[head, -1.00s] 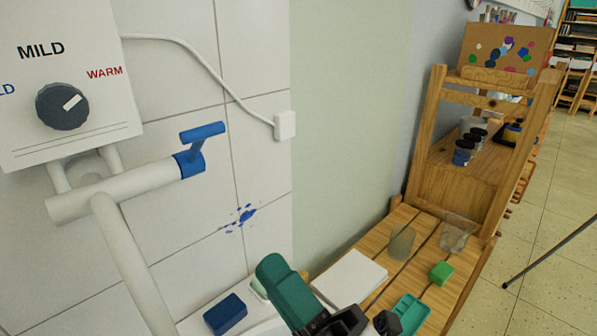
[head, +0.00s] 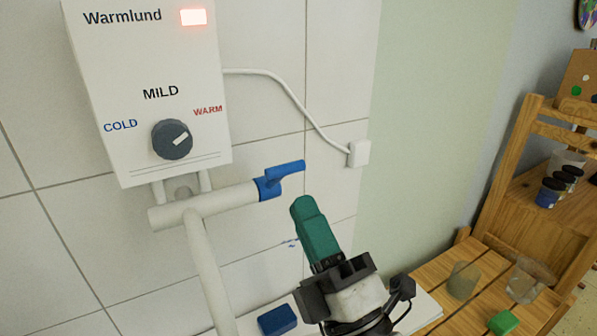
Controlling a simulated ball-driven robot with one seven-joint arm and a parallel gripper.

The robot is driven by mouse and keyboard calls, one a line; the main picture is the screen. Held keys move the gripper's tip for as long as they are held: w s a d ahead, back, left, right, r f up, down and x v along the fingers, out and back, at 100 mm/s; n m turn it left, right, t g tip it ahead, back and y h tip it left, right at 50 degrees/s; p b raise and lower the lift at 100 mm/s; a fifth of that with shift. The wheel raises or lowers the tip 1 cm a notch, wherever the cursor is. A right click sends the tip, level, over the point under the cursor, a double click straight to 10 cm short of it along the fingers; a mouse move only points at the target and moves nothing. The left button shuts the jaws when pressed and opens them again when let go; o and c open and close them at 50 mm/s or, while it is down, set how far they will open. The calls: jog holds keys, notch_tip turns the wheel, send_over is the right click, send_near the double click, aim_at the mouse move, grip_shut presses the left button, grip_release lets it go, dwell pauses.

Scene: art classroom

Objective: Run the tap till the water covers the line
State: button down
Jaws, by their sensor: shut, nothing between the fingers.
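The tap's blue lever (head: 285,172) sits at the right end of a white horizontal pipe (head: 225,203) under the white water heater (head: 150,90). A white spout pipe (head: 208,265) runs down from it and leaves the bottom of the frame. Its outlet, any water and the line are out of view. My gripper (head: 303,207), with a teal front end and a black base, is shut and empty. It points up and left, just below and right of the lever in the picture, with a small gap showing. The heater's dial (head: 172,140) points up and right, toward WARM.
The heater's lamp (head: 194,17) glows. A blue block (head: 277,320) lies on the white ledge at the bottom. At right, a wooden bench (head: 462,322) carries two clear vessels (head: 463,280) and a green block (head: 503,322). A white cable runs to a wall box (head: 359,153).

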aim_at(274, 180)
jog(key=shift+p+x, duration=0.65)
jog(key=shift+x, duration=0.95)
jog(key=shift+r, duration=0.1)
